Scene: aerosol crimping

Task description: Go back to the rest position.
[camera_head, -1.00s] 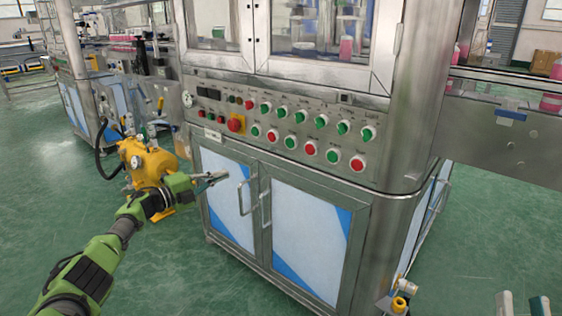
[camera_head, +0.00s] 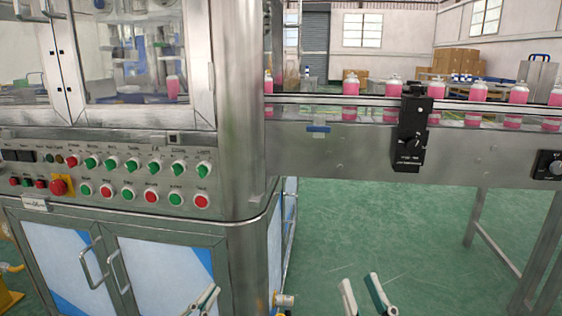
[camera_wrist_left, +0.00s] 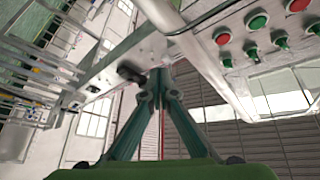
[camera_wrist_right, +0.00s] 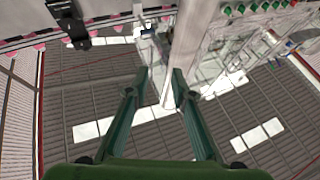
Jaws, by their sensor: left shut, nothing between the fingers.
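My left gripper (camera_head: 213,290) shows at the bottom of the head view, in front of the crimping machine's lower cabinet. Its fingers are shut and empty; in the left wrist view the fingertips (camera_wrist_left: 159,75) meet. My right gripper (camera_head: 360,280) is at the bottom of the head view, right of the machine's corner, over green floor. Its fingers stand apart with nothing between them, as the right wrist view also shows (camera_wrist_right: 159,76). Both arms behind the grippers are out of the head view.
The machine's control panel (camera_head: 120,180) has green and red knobs and buttons. Cabinet doors with handles (camera_head: 165,268) are below it. A conveyor (camera_head: 350,147) with several pink bottles runs right from the machine. A brass fitting (camera_head: 284,299) sits between the grippers. Green floor (camera_head: 400,230) is clear under the conveyor.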

